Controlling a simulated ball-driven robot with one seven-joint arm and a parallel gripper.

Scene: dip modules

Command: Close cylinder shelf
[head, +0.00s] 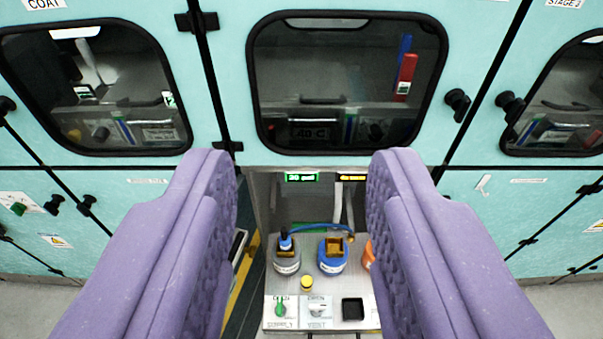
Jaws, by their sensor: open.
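The cylinder shelf (345,302) is a pale metal tray extending out of an opening below the middle window of the teal cabinet. A grey cylinder (287,261) with a blue top and a blue cylinder (332,258) stand on it. An orange cylinder (368,254) is partly hidden behind the right finger. My gripper (303,165) is open, its two purple padded fingers spread left and right above the shelf. Nothing shows between the fingertips, and I see no contact with the shelf.
The shelf front carries a green knob (280,307), a white knob (317,309), a yellow button (306,282) and a black square recess (352,308). The teal cabinet (225,60) has windowed doors with black knobs (457,103). Grey floor (35,292) shows at the lower left.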

